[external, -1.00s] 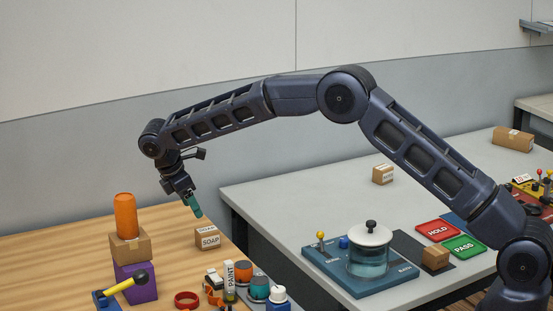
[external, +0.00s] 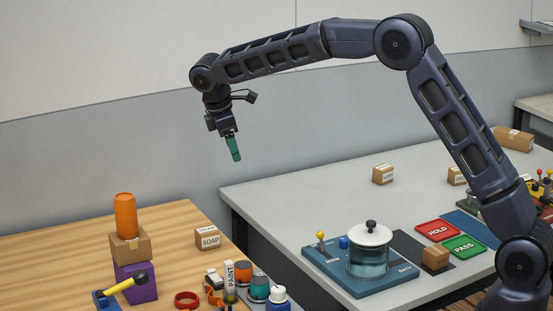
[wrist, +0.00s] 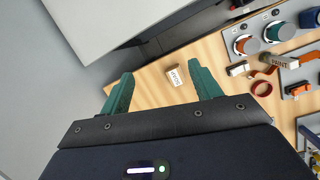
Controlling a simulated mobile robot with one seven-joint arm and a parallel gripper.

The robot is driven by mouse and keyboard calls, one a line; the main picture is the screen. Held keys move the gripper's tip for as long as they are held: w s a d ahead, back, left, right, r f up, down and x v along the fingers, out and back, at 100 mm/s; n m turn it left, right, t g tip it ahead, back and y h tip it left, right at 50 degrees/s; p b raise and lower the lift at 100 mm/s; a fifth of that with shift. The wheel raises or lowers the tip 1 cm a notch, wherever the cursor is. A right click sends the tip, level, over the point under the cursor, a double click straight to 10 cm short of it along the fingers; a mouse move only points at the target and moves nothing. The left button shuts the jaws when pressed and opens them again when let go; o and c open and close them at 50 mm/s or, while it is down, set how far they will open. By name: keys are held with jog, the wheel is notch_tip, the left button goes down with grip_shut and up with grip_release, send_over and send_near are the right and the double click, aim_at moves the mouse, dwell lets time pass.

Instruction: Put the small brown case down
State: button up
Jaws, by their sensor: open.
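A small brown case marked SOAP (external: 208,238) stands upright on the wooden table, near its right edge. It also shows in the wrist view (wrist: 176,75), small and between the fingers but well beyond them. My gripper (external: 234,158) hangs in the air above and a little right of the case, clear of it. In the wrist view my gripper (wrist: 162,74) has its two green fingers wide apart with nothing held between them.
Left of the case, an orange cylinder (external: 125,216) stands on a brown box (external: 130,246) over a purple block (external: 136,284). Paint pots and tools crowd the table's front. The grey table (external: 290,205) holds a lidded glass jar (external: 368,262) and several brown boxes.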

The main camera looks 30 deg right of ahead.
jog(key=s+d+r+m+y, duration=0.1)
jog(key=s+d+r+m, duration=0.1)
jog(key=s+d+r, duration=0.5)
jog(key=s+d+r+m+t, duration=0.1)
jog(key=s+d+r+m, duration=0.3)
jog(key=d, duration=0.5)
jog(key=s+d+r+m+y, duration=0.1)
jog(key=s+d+r, duration=0.3)
jog(key=s+d, duration=0.45)
jog(key=s+d+f+m+t, duration=0.1)
jog(key=s+d, duration=0.3)
jog(key=s, duration=0.5)
jog(key=s+d+f+m+t+y, duration=0.1)
jog(key=s+d+f+m, duration=0.2)
jog(key=s, duration=0.6)
jog(key=s+d+f+m+t, duration=0.1)
jog(key=s+d+m, duration=0.3)
jog(key=s, duration=0.5)
jog(key=shift+d+f, duration=0.8)
jog(key=shift+d, duration=0.5)
jog(key=shift+s, duration=0.1)
